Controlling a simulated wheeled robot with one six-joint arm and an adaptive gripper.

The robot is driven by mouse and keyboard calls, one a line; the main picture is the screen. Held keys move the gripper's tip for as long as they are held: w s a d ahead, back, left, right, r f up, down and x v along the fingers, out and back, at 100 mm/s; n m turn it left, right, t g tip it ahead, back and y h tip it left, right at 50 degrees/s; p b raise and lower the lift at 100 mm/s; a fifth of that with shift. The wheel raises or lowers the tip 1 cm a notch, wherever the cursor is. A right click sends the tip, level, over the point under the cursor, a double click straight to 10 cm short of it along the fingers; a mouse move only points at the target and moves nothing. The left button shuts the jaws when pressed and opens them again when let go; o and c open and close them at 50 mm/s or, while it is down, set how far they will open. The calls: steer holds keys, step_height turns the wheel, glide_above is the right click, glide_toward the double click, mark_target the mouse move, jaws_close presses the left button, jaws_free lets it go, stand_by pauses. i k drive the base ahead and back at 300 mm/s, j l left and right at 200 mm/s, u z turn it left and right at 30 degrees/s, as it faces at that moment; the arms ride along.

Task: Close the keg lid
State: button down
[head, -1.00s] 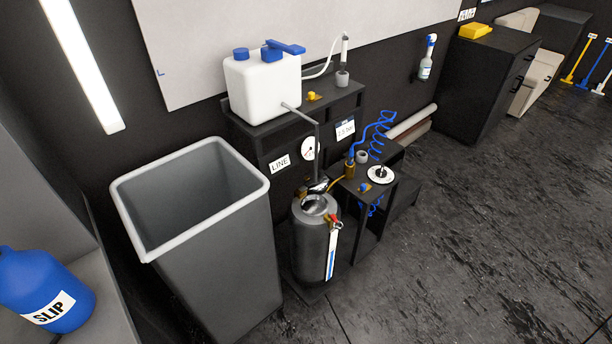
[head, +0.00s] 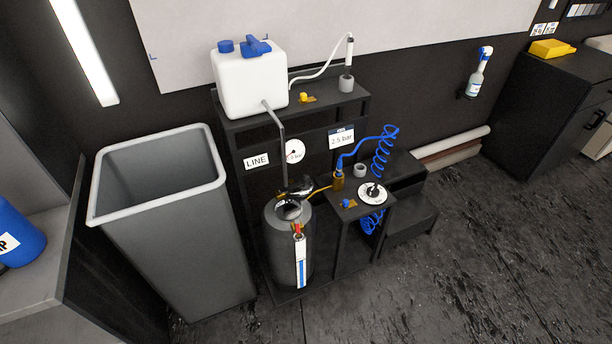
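The grey keg (head: 289,246) stands upright on the low base of the black stand, to the right of the large bin. Its top has a round opening, and a shiny lid part (head: 297,194) shows at the back of that opening, seemingly tilted up. I cannot tell its exact angle. A red tap (head: 297,229) and a white and blue level strip (head: 300,262) are on the keg's front. A grey spout pipe from the white tank comes down above the keg. My gripper is not in view.
A grey bin (head: 170,240) stands left of the keg. The white tank (head: 248,80) sits on the stand's shelf. Open floor lies front right.

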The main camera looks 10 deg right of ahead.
mark_target(298, 186)
steer(key=i+l+u, duration=0.1)
steer(key=i+l, duration=0.15)
steer(key=i+l+u, duration=0.1)
steer(key=l, duration=0.3)
steer(key=i+l+u, duration=0.1)
steer(key=i+l, duration=0.2)
steer(key=i+l+u, duration=0.15)
steer(key=l, duration=0.25)
